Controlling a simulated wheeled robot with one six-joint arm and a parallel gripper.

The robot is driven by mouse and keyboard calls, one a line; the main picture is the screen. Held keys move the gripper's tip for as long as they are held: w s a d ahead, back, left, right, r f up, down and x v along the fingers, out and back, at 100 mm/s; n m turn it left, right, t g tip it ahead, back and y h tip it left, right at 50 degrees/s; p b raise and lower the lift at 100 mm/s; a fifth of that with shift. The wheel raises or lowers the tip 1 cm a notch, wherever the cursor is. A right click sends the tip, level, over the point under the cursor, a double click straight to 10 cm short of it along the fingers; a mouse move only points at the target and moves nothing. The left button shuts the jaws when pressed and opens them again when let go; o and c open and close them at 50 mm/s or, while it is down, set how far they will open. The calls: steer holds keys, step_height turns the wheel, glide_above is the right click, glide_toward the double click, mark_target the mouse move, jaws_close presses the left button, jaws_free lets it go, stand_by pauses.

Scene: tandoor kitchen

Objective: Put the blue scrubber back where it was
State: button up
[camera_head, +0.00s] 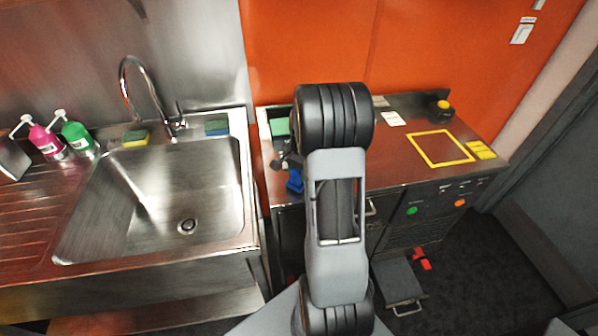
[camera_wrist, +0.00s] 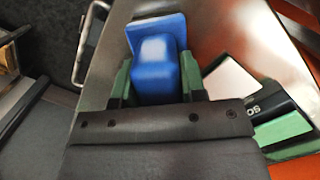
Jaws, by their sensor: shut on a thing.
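The blue scrubber (camera_wrist: 157,66) has a chunky blue block and a flat blue plate behind it. In the wrist view my gripper (camera_wrist: 157,84) is shut on it, with a green finger on each side. In the head view the scrubber (camera_head: 294,181) shows as a small blue shape at the left front of the steel counter (camera_head: 400,167), left of my arm. My arm hides much of the gripper there. I cannot tell whether the scrubber touches the counter.
A sink (camera_head: 160,205) lies left, with a yellow-green sponge (camera_head: 134,138) and a blue-topped sponge (camera_head: 217,128) on its back ledge. Soap bottles (camera_head: 77,138) stand farther left. A green item (camera_head: 280,127) lies at the counter's back left. A yellow outlined square (camera_head: 418,149) at right is empty.

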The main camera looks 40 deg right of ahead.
steer(key=shift+f, duration=0.1)
steer(key=o, duration=0.4)
steer(key=shift+f, duration=0.1)
steer(key=o, duration=0.5)
steer(key=r, duration=0.8)
steer(key=d+r, duration=0.1)
steer(key=r, duration=0.3)
steer(key=shift+w+d+b, duration=0.1)
steer(key=shift+w+b, duration=0.1)
steer(key=shift+b, duration=0.1)
steer(key=s+a+r+n+t, duration=0.1)
steer(key=s+a+n, duration=0.3)
steer(key=a, duration=0.3)
steer(key=s+a+n+t+h, duration=0.1)
steer(key=s+a+n+t, duration=0.1)
steer(key=s+a+n, duration=0.2)
steer(key=s+a+r+n+t, duration=0.1)
steer(key=s+a+n, duration=0.3)
steer(key=a, duration=0.6)
steer(key=shift+s+a+r+n+t, duration=0.2)
steer(key=shift+s+r+n+t, duration=0.15)
steer(key=shift+n, duration=0.75)
